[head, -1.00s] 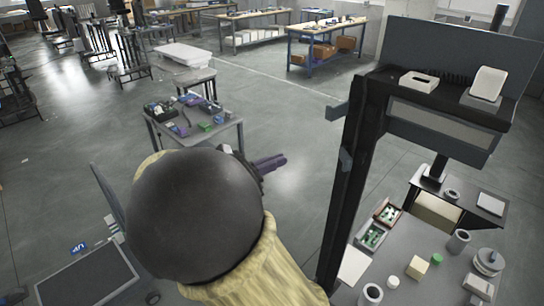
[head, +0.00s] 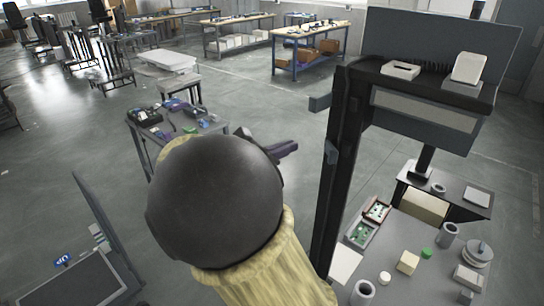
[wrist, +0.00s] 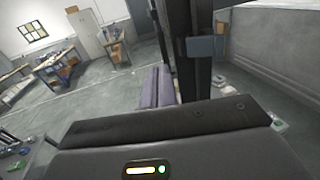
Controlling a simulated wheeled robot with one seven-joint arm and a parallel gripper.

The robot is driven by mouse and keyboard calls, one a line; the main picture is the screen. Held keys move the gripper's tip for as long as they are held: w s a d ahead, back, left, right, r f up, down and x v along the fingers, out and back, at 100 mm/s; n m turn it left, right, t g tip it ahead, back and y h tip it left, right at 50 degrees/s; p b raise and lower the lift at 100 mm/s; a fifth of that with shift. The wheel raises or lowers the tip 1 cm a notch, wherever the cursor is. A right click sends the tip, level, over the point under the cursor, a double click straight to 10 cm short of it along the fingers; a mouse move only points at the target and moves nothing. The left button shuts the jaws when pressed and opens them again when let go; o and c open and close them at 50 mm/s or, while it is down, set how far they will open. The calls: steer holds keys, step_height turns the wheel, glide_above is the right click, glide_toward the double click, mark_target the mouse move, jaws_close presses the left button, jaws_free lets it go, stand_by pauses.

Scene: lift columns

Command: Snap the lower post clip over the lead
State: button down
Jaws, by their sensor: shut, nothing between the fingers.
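The dark post (head: 338,170) stands right of my arm in the head view. A small grey-blue clip (head: 331,152) sits on its side at mid height, and a larger grey block (head: 319,102) sticks out to the left higher up. In the wrist view a grey-blue block (wrist: 205,46) shows on the post; I cannot tell which of the two it is. My gripper (head: 290,148), with purple fingers, is shut and empty, left of the post and apart from it. The fingers also show in the wrist view (wrist: 157,88). I cannot make out the lead.
A shelf (head: 440,88) with white parts joins the post's top. A grey bench (head: 400,250) with trays, cylinders and small blocks lies right of the post. A small table (head: 150,128) with parts stands behind my arm at left. Open floor lies behind my gripper.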

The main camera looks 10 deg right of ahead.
steer(key=shift+x, duration=1.3)
steer(key=shift+a, duration=0.2)
steer(key=p+v, duration=0.1)
steer(key=v, duration=0.1)
steer(key=s+p+v, duration=0.1)
steer(key=v, duration=0.1)
steer(key=shift+d, duration=0.15)
steer(key=shift+s, duration=0.1)
steer(key=s+d+p, duration=0.2)
steer(key=s+d, duration=0.3)
steer(key=s, duration=0.2)
stand_by(1.1)
